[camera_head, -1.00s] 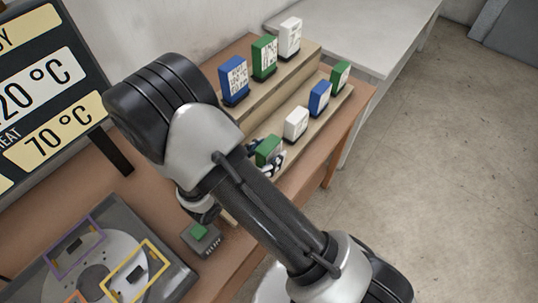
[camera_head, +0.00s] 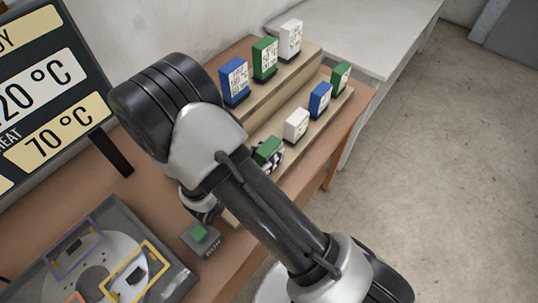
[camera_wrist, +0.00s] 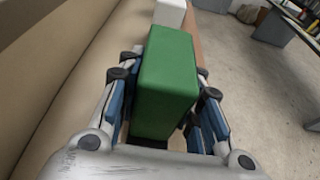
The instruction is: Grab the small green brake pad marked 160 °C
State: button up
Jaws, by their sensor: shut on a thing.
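A small green block (camera_wrist: 166,82) stands between the blue-lined fingers of my gripper (camera_wrist: 165,125) in the wrist view. The fingers are shut on it from both sides. In the head view the same green block (camera_head: 268,149) shows at the near end of the lower wooden step, partly behind my arm. Its marking is not readable in either view. Another small green block (camera_head: 341,75) stands at the far end of the lower step; its print is too small to read.
A white block (camera_head: 296,124) and a blue block (camera_head: 320,99) stand on the lower step. Larger blue (camera_head: 234,81), green (camera_head: 265,60) and white (camera_head: 290,39) blocks stand on the upper step. A grey button box (camera_head: 202,239) and a fixture tray (camera_head: 179,287) are nearer.

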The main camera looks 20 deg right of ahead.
grip_shut()
